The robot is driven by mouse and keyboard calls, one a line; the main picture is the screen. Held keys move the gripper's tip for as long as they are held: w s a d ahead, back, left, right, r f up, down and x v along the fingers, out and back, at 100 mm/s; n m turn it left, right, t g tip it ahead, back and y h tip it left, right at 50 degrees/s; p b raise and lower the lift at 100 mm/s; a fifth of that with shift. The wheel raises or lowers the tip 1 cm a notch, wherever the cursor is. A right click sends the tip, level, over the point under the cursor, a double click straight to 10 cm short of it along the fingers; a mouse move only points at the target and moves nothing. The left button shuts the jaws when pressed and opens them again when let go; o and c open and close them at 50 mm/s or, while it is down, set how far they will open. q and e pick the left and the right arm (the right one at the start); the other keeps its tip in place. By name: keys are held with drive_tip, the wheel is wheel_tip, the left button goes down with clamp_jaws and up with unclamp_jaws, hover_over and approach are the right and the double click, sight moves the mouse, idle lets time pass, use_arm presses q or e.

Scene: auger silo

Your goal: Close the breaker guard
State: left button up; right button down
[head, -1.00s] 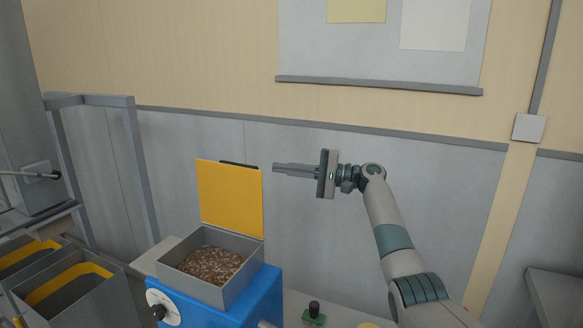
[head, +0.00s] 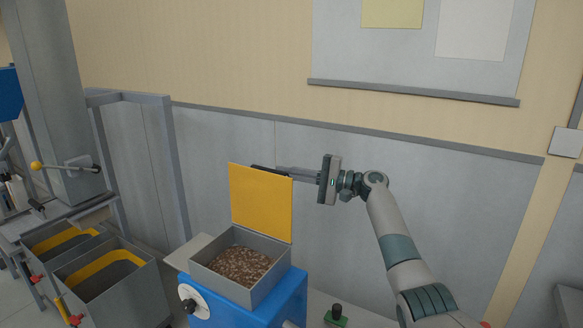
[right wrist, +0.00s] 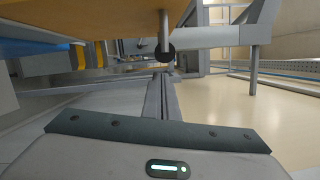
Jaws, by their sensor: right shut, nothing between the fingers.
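The breaker guard is a flat yellow plate (head: 261,202) standing upright, open, at the back edge of a grey open-topped box (head: 232,284) holding brown granules. A dark bar (head: 262,168) shows at the guard's top edge, on its far side. My right gripper (head: 282,169) is shut and empty, its fingers pointing left at the guard's upper right corner, seemingly behind it. Contact cannot be told. In the right wrist view the shut fingers (right wrist: 161,95) lie below an orange-yellow panel (right wrist: 90,22) with a dark-ended rod. My left gripper is not in view.
The box sits on a blue machine (head: 283,303) with a white dial (head: 192,301). A green-based button (head: 336,315) is to its right. Grey bins with yellow bands (head: 105,262) stand at the left. A grey wall panel (head: 440,195) is behind.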

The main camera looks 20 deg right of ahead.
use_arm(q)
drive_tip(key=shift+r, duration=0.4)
use_arm(e)
drive_tip(key=shift+s+a+r, duration=0.15)
drive_tip(key=shift+s+a, duration=0.25)
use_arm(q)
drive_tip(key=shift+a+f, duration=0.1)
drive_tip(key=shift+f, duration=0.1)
use_arm(e)
drive_tip(key=shift+s+a, duration=0.1)
